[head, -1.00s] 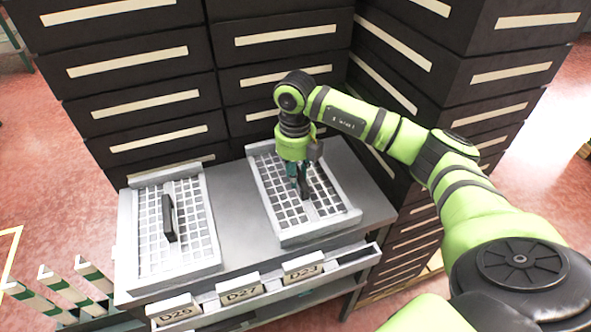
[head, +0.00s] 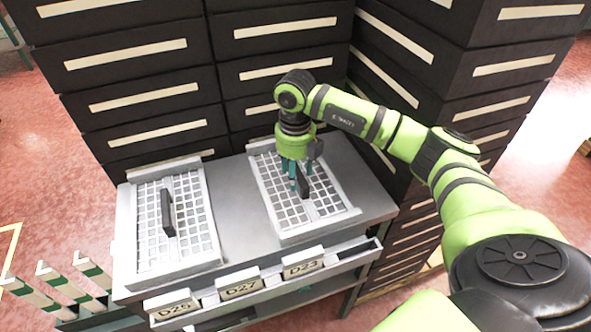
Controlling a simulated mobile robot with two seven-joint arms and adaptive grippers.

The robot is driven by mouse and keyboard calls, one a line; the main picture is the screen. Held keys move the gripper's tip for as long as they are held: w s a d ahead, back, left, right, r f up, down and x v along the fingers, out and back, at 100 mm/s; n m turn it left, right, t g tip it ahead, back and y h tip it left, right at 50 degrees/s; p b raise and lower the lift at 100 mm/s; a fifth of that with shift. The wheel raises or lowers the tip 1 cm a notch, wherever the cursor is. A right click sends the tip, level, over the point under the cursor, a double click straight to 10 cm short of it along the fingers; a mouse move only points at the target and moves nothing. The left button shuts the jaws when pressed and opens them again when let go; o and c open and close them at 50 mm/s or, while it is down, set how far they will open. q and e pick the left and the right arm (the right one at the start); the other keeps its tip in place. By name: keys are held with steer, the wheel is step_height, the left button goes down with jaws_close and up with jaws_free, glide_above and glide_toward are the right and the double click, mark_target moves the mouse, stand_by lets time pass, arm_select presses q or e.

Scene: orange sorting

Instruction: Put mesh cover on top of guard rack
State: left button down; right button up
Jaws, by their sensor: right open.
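Two pale grid panels in white frames lie on the grey table. The right mesh cover (head: 285,205) has a black handle (head: 303,188) and lies flat in the right guard rack (head: 318,231). The left mesh cover (head: 187,222), also with a black handle (head: 168,213), lies in the left rack (head: 150,277). My right gripper (head: 300,180) is open, pointing down at the right cover's handle. Its teal fingers are around or just above the handle; the exact contact is hidden. My left gripper is out of view.
Stacked dark drawers (head: 150,90) stand close behind and to the right of the table (head: 232,200). A front rail carries number tags (head: 240,287). Green and white slats (head: 95,270) stand at the lower left. Bare tabletop lies between the racks.

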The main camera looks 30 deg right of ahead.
step_height(320, 180, up, 12)
stand_by(0.4)
steer(key=shift+r, duration=0.1)
step_height(320, 180, up, 8)
steer(key=p, duration=0.7)
